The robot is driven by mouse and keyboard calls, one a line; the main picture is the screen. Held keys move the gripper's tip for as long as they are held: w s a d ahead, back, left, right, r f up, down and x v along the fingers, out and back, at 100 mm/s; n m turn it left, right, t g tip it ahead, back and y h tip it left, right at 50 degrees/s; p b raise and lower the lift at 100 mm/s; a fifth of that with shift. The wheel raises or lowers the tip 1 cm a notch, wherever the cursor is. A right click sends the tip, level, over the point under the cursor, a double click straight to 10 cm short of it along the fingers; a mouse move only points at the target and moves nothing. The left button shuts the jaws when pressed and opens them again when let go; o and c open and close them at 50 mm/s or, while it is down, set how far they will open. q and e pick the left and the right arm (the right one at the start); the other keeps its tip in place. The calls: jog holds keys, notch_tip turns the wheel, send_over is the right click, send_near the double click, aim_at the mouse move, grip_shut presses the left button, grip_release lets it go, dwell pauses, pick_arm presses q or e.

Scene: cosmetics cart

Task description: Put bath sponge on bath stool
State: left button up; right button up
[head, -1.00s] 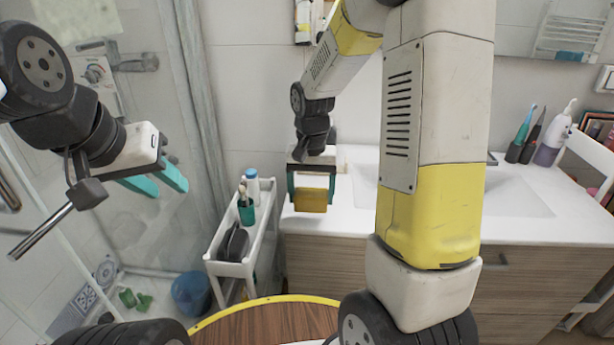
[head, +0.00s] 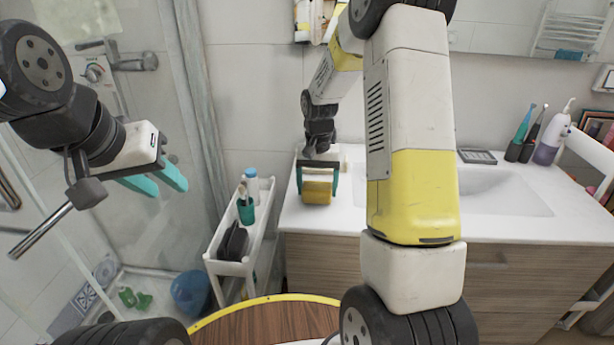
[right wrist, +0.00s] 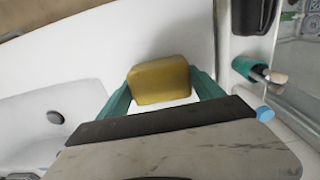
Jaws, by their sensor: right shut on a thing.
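The bath sponge (head: 317,193) is a yellow block at the left end of the white vanity counter. My right gripper (head: 318,190) is shut on it, with a teal finger on each side. The right wrist view also shows the sponge (right wrist: 160,81) between the fingertips (right wrist: 163,84). I cannot tell whether its underside touches the counter. My left gripper (head: 164,185) is at the left in front of the shower glass, its teal fingers apart and empty. I cannot make out a bath stool in these views.
A narrow white cart (head: 232,268) with bottles and a dark item stands left of the vanity. A blue bucket (head: 191,292) is on the floor. The counter (head: 295,216) holds a sink and, at the right, toothbrushes and a pump bottle (head: 553,135).

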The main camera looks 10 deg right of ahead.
jog(key=shift+f, duration=0.2)
jog(key=o, duration=1.3)
jog(key=shift+o, duration=0.2)
jog(key=shift+r, duration=0.1)
